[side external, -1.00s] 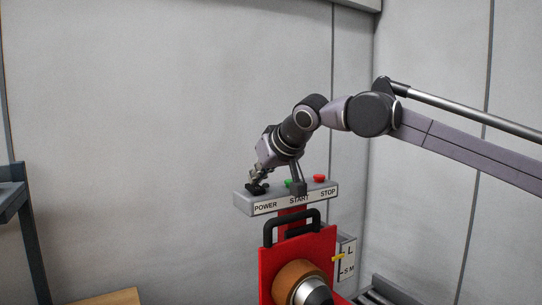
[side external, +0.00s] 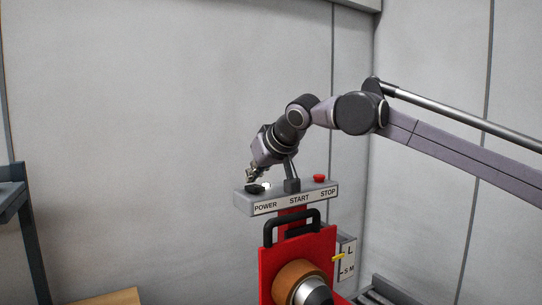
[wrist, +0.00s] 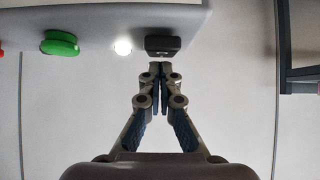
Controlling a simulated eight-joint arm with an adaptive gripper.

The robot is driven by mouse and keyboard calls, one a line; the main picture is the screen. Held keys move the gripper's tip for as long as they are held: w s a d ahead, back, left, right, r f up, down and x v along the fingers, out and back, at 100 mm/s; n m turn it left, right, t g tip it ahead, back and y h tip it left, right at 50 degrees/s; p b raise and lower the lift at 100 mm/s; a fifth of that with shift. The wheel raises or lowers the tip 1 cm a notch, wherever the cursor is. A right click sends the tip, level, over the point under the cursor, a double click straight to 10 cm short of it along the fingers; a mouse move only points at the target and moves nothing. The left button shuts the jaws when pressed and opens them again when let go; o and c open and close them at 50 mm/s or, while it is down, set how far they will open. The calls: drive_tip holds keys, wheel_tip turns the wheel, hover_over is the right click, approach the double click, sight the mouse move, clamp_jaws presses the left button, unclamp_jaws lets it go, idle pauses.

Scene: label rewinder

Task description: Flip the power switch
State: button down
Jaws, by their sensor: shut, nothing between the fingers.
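The power switch is a black rocker (side external: 257,188) at the left end of the grey control panel (side external: 242,203), above the POWER label. It also shows in the wrist view (wrist: 163,44) at the top centre. A white lit lamp (wrist: 123,47) is beside it and shows as a small glow in the side view (side external: 267,185). My gripper (wrist: 162,68) is shut and empty, with its fingertips right by the switch's edge. In the side view, my gripper (side external: 250,179) is just above and behind the switch. I cannot tell whether they touch.
The green start button (wrist: 60,43) is beyond the lamp in the wrist view. The red stop button (side external: 319,178) is at the panel's right end. Below the panel stand a red machine plate (side external: 267,265) with a black handle (side external: 268,230) and a brown roll (side external: 291,280).

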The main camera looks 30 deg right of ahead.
sight(253, 185)
drive_tip(key=shift+r, duration=0.1)
drive_tip(key=shift+w+r, duration=0.1)
drive_tip(key=shift+r, duration=0.5)
wheel_tip(253, 185, up, 3)
drive_tip(key=shift+w+f, duration=0.1)
drive_tip(key=shift+w, duration=0.05)
drive_tip(key=w+r+v, duration=0.1)
drive_tip(key=v, duration=0.8)
drive_tip(key=shift+r, duration=0.5)
drive_tip(key=shift+s, duration=0.1)
